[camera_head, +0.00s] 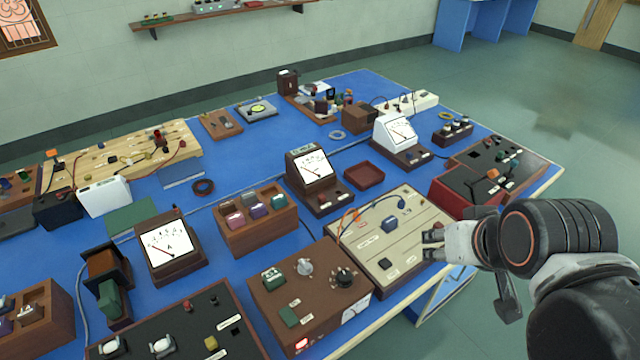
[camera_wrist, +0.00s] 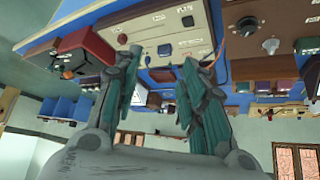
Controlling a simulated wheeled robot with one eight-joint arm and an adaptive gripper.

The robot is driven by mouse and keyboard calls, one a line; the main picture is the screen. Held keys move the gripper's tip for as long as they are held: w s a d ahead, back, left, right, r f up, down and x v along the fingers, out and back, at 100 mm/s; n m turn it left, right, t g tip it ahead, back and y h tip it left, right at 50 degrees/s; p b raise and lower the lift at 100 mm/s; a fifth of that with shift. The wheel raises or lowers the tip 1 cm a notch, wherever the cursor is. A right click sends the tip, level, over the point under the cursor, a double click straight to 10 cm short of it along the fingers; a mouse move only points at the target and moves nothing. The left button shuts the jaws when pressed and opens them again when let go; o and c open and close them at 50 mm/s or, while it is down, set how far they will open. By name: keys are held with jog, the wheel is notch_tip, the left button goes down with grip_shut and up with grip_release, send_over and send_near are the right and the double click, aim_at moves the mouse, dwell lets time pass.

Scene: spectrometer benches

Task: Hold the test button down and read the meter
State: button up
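My gripper (camera_head: 428,247) is over the right front part of a cream panel (camera_head: 405,222), near the table's right front edge. In the wrist view my gripper (camera_wrist: 161,62) has its two teal fingers apart with nothing held between them. The cream panel carries a black square button (camera_head: 385,263), a blue block (camera_head: 390,224) and wires; I cannot read its labels to tell which is the test button. Several needle meters stand on the table: a brown one (camera_head: 313,168) behind the panel, a white one (camera_head: 398,132) farther back, and another brown one (camera_head: 168,247) at left. Fingertip contact is unclear.
A brown box with knobs (camera_head: 312,285) sits left of the cream panel. A red box with a dark top (camera_head: 472,186) stands right of it. A wooden block holder (camera_head: 255,222) and an empty red tray (camera_head: 364,176) lie behind. The blue table (camera_head: 325,235) is crowded.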

grip_shut()
dwell(1.1)
